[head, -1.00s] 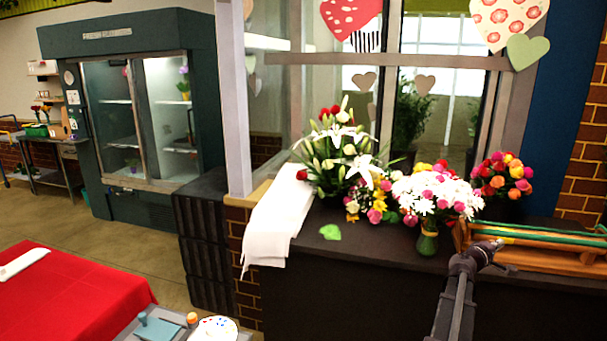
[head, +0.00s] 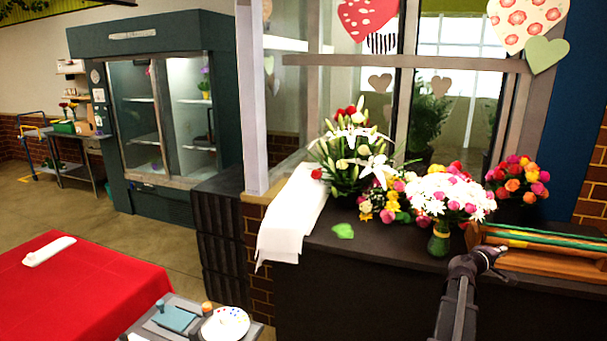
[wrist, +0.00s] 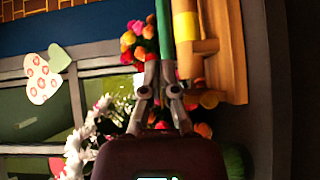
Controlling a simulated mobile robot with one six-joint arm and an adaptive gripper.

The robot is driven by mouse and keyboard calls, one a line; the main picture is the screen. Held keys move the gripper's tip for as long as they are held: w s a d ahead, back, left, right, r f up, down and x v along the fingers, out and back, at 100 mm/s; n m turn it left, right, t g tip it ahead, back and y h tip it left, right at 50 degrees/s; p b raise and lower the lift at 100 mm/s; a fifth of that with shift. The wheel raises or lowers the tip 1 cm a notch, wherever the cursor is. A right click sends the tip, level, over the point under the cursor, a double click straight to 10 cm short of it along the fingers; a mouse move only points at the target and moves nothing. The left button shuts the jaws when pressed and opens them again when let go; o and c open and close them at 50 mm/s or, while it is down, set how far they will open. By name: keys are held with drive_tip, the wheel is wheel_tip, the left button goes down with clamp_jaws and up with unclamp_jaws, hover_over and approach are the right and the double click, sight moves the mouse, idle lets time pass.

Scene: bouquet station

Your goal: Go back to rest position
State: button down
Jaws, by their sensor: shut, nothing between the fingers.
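My gripper (head: 487,255) is at the right of the head view, in front of the dark counter (head: 350,262) and near the left end of a wooden rack (head: 545,262). The wrist view shows its fingers (wrist: 160,75) shut and empty. A bouquet of white and pink flowers in a green vase (head: 439,240) stands on the counter just left of my gripper. The wooden rack holds green and yellow rolls (head: 545,238). It also shows beyond the fingers in the wrist view (wrist: 232,55).
More bouquets stand behind on the counter: tall white lilies (head: 352,160) and an orange-pink bunch (head: 517,180). A white cloth (head: 288,222) hangs over the left edge. A red table (head: 80,300) and a small tray table (head: 185,318) stand lower left. Open floor lies before the flower cooler (head: 160,120).

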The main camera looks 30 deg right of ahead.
drive_tip(key=w+a+f+m+t+y+p, duration=0.1)
drive_tip(key=w+a+f+y+p, duration=0.15)
drive_tip(key=w+a, duration=0.75)
drive_tip(key=w+a+f+t+y+p, duration=0.1)
drive_tip(key=w+a+f+y, duration=0.25)
drive_tip(key=a, duration=1.15)
drive_tip(key=w+a+f+m+t+y+p, duration=0.1)
drive_tip(key=w+a+f+y, duration=0.15)
drive_tip(key=w+a, duration=0.7)
drive_tip(key=s+a+n+y+p, duration=0.1)
drive_tip(key=s+a+y, duration=0.1)
drive_tip(key=a, duration=1.1)
drive_tip(key=s+a+f+n+g+y+p, duration=0.1)
drive_tip(key=a+y, duration=0.3)
drive_tip(key=a, duration=1)
drive_tip(key=s+a+n+y+p, duration=0.1)
drive_tip(key=s+a+y, duration=0.2)
drive_tip(key=a, duration=1)
drive_tip(key=shift+s+a+f+g, duration=0.2)
drive_tip(key=shift+s+f+g, duration=0.2)
drive_tip(key=shift+s, duration=0.2)
